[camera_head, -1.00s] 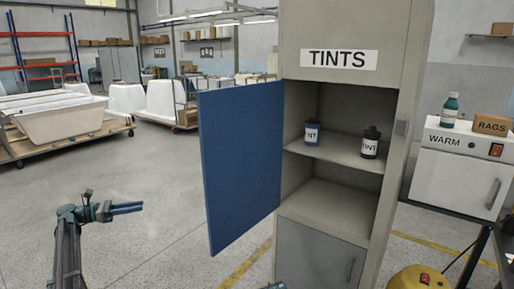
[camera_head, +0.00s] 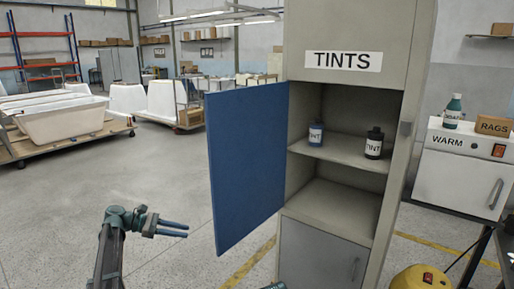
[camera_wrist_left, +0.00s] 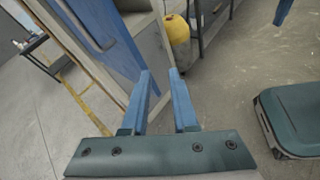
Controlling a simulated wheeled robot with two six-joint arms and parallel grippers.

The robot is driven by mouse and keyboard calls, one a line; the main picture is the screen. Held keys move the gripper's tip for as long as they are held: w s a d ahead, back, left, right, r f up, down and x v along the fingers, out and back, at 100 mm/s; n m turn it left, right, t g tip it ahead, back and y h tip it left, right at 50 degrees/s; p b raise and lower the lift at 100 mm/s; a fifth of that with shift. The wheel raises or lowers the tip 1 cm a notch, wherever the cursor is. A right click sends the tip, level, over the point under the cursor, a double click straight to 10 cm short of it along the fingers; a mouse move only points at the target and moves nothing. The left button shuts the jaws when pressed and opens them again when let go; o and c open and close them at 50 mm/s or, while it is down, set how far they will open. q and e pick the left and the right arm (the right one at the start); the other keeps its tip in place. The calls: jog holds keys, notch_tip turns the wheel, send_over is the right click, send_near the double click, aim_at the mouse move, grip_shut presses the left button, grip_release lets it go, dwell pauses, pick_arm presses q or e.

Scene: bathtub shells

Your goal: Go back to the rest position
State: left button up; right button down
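My left gripper (camera_head: 173,229) is empty at the lower left of the head view, in front of and to the left of the cabinet's open blue door (camera_head: 247,160). Its two blue fingers are apart, with floor between them. They also stand apart in the left wrist view (camera_wrist_left: 163,103), with nothing between them. A teal bit at the bottom edge of the head view and a blue finger-like piece (camera_wrist_left: 283,11) at the top right of the wrist view are likely my right gripper. Its opening cannot be judged.
Tubs on a pallet (camera_head: 62,122) are far left. Floor between is clear.

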pick_arm(q)
jog(key=s+d+f+m+g+y+p, duration=0.1)
jog(key=s+d+f+m+g+y, duration=0.2)
jog(key=s+d, duration=0.55)
jog(key=s+d+f+m+g+y, duration=0.1)
jog(key=s+d+f+m+y, duration=0.2)
jog(key=s+d+f+m, duration=0.5)
jog(key=s+d+f+m+y, duration=0.1)
jog(key=s+m+y, duration=0.3)
jog(key=s, duration=0.4)
jog(key=s+d+m+t+y+p, duration=0.1)
jog(key=s+d+m+y, duration=0.2)
jog(key=s+m+y, duration=0.2)
jog(key=s+m, duration=0.1)
jog(key=s, duration=0.2)
jog(key=shift+d+f, duration=0.15)
jog(key=shift+f, duration=0.2)
